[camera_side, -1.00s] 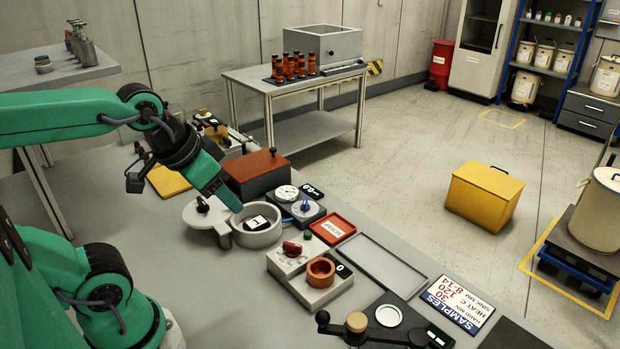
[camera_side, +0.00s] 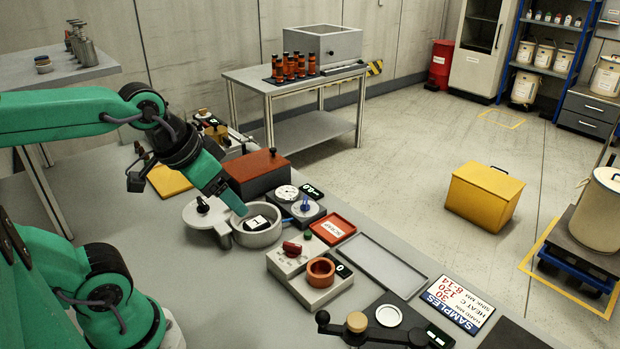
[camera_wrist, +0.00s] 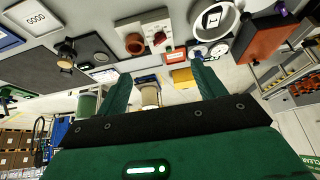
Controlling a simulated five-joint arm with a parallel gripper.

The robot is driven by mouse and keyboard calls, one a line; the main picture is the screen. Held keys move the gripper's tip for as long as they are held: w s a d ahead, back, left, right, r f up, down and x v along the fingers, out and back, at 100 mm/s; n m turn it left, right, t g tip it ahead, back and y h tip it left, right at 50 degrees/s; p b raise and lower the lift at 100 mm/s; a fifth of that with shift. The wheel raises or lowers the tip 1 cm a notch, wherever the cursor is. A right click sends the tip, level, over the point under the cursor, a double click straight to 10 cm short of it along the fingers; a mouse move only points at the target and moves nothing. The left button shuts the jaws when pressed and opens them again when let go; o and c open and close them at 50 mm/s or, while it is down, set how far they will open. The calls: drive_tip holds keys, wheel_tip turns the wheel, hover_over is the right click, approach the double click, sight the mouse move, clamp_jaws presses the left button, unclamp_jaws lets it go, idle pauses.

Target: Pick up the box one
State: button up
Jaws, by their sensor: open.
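A small box with a white top and a dark mark like a 1, which I take for box one (camera_side: 257,223), sits inside a round grey pot (camera_side: 271,238). In the wrist view the box (camera_wrist: 212,17) shows in the pot at the upper right. My gripper (camera_side: 240,210) is just above the pot's left rim in the side view, pointing down and to the right. In the wrist view my gripper's two fingers (camera_wrist: 163,84) stand wide apart with nothing between them. I cannot tell the exact gap to the box.
A grey lid with a black knob (camera_side: 203,206) is left of the pot. A red-brown box (camera_side: 257,172) stands behind it, and a dial unit (camera_side: 301,211) is at its right. A control box with an orange cup (camera_side: 319,272) is in front. A grey tray (camera_side: 378,264) is empty.

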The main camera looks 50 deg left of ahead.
drive_tip(key=g, duration=0.5)
approach(256, 222)
drive_tip(key=shift+w+d+f, duration=0.25)
drive_tip(key=shift+d+f, duration=0.1)
drive_tip(key=shift+d, duration=0.05)
drive_tip(key=shift+a+f+g, duration=0.2)
drive_tip(key=shift+f+g, duration=0.1)
drive_tip(key=shift+f, duration=0.1)
drive_tip(key=shift+f, duration=1.2)
drive_tip(key=shift+f, duration=0.1)
drive_tip(key=shift+a+f, duration=0.2)
drive_tip(key=shift+f, duration=2.3)
